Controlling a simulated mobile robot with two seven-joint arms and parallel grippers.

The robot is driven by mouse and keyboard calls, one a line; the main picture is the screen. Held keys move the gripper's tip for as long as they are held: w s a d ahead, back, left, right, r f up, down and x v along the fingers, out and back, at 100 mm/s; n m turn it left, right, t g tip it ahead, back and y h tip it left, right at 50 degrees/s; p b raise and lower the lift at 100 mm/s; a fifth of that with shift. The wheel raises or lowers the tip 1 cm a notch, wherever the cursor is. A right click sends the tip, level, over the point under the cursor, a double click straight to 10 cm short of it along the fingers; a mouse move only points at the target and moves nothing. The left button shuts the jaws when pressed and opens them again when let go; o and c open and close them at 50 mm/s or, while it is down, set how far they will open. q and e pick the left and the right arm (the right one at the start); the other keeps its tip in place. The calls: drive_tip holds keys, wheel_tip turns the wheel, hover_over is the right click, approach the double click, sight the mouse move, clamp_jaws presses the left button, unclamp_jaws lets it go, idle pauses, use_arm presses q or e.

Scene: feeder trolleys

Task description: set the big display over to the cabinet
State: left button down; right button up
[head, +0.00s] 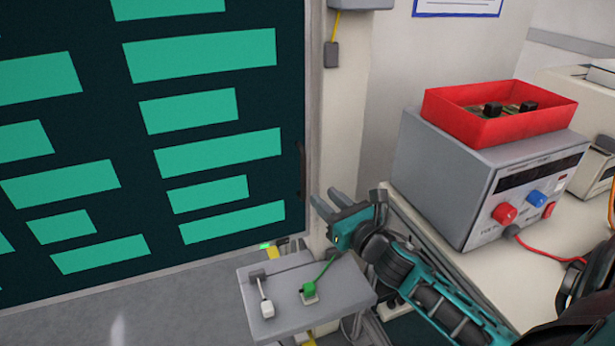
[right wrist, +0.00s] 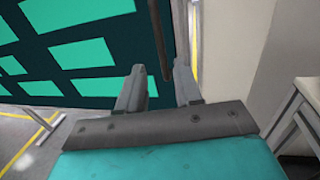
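The big display (head: 215,105) is a large dark panel with bright green bars. It fills the left of the head view and stands upright, slightly tilted in the picture. Its right edge carries a dark upright handle (head: 302,170). My right gripper (head: 326,201) is open just right of and below that handle. In the right wrist view the display (right wrist: 105,25) lies ahead to the left. The handle (right wrist: 159,40) shows beyond the gap between the open fingers (right wrist: 158,72), which hold nothing. My left gripper is out of view. I cannot identify a cabinet for certain.
A grey box with levers (head: 335,287) sits below my right gripper. On the right, a bench (head: 540,262) carries a grey power supply (head: 440,185) with a red tray (head: 515,128) on top. A pale post (head: 345,120) stands beside the display. Open floor (head: 120,325) shows at lower left.

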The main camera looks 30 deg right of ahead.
sight(305, 180)
drive_tip(key=w, duration=1)
drive_tip(key=shift+d, duration=0.2)
clamp_jaws()
